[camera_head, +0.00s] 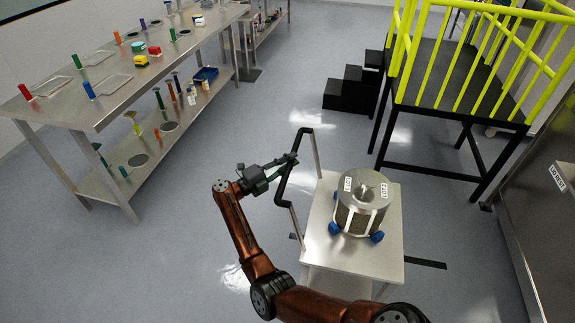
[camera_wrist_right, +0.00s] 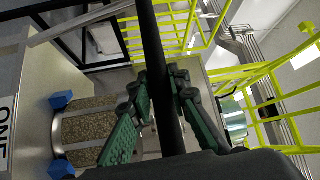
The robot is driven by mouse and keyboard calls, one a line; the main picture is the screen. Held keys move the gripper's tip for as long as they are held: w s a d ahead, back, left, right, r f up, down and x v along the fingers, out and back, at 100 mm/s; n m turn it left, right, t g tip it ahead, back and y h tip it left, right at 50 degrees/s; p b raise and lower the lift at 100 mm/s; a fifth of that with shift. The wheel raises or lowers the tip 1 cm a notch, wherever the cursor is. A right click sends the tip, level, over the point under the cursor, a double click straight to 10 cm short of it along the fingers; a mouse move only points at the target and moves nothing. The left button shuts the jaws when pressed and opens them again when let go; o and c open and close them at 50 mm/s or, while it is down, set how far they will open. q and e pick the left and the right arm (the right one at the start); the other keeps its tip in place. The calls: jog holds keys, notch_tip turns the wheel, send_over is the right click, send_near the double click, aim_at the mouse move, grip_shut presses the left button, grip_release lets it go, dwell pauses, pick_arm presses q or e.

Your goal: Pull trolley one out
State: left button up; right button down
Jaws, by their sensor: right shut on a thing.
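The trolley (camera_head: 340,257) is a pale metal cart with a flat top and a black bar handle (camera_head: 283,185) on its left side. A squat grey cylinder (camera_head: 362,218) with white straps, labels and blue feet stands upright on it. My right gripper (camera_head: 290,160) is shut on the handle near its upper end. In the right wrist view its green fingers (camera_wrist_right: 160,80) close around the black bar (camera_wrist_right: 152,45). That view also shows the cylinder's speckled side (camera_wrist_right: 88,130) and a label reading ONE (camera_wrist_right: 6,135) at the left edge. My left gripper is not in view.
A black platform with yellow railings (camera_head: 470,60) and black steps (camera_head: 350,90) stands behind the trolley. A metal workbench (camera_head: 110,100) with tools runs along the left. A large metal cabinet (camera_head: 525,215) is at the right. Grey floor (camera_head: 180,235) left of the trolley is clear.

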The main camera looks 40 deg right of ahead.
jog(key=shift+d, duration=0.15)
jog(key=shift+s+d+r+g, duration=0.15)
jog(key=shift+s+d+g, duration=0.15)
jog(key=shift+s, duration=0.15)
jog(key=c, duration=2.3)
grip_release()
jog(key=o, duration=0.3)
jog(key=shift+w+a, duration=0.2)
jog(key=shift+w, duration=0.15)
jog(key=shift+o, duration=0.9)
jog(key=v, duration=1.2)
jog(key=shift+s, duration=0.1)
